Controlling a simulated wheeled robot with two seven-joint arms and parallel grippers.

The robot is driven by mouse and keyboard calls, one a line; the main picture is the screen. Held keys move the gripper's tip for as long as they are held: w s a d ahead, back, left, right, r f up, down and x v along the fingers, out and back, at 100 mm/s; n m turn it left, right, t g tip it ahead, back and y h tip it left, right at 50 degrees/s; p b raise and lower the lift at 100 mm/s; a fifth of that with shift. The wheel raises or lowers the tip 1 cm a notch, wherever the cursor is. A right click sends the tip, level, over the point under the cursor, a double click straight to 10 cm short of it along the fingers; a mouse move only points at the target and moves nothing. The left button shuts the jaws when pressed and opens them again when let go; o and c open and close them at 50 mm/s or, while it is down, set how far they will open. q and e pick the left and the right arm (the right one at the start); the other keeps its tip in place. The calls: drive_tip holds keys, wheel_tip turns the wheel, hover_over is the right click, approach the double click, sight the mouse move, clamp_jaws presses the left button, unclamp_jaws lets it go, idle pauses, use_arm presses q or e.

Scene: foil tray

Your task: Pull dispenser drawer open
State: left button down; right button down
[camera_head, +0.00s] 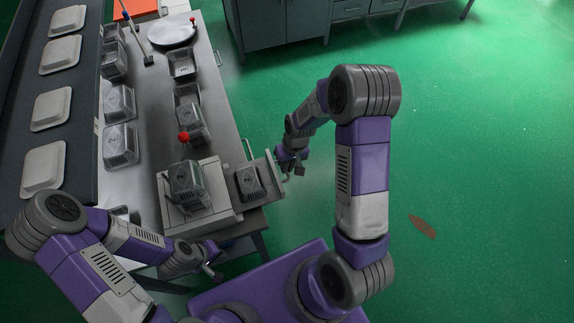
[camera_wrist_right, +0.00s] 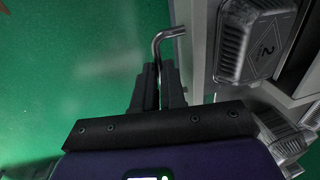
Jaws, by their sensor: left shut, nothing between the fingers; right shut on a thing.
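The grey dispenser (camera_head: 222,192) stands on the near end of the steel table. Its drawer (camera_head: 273,174) sticks out to the right, with a foil tray (camera_head: 248,182) in it. In the right wrist view a foil tray marked 2 (camera_wrist_right: 257,45) lies beside the bent metal drawer handle (camera_wrist_right: 165,36). My right gripper (camera_head: 288,165) is at the drawer's outer side. Its fingers (camera_wrist_right: 158,88) are shut on the handle bar. My left gripper (camera_head: 212,268) is shut and empty, low in front of the dispenser and apart from it.
Stacked foil trays (camera_head: 187,185) sit on the dispenser, near a red knob (camera_head: 183,137). More foil containers (camera_head: 120,142) stand along the table. A dark conveyor (camera_head: 60,95) with pale lidded trays runs at the left. Green floor (camera_head: 470,150) to the right is open.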

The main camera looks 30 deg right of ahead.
drive_tip(key=c, duration=1.2)
unclamp_jaws()
drive_tip(key=shift+r, duration=0.1)
wheel_tip(320, 180, up, 7)
drive_tip(key=d, duration=0.1)
drive_tip(key=shift+d+r+p, duration=0.15)
drive_tip(key=shift+d+p, duration=0.05)
drive_tip(key=shift+p, duration=0.2)
drive_tip(key=shift+s, duration=0.15)
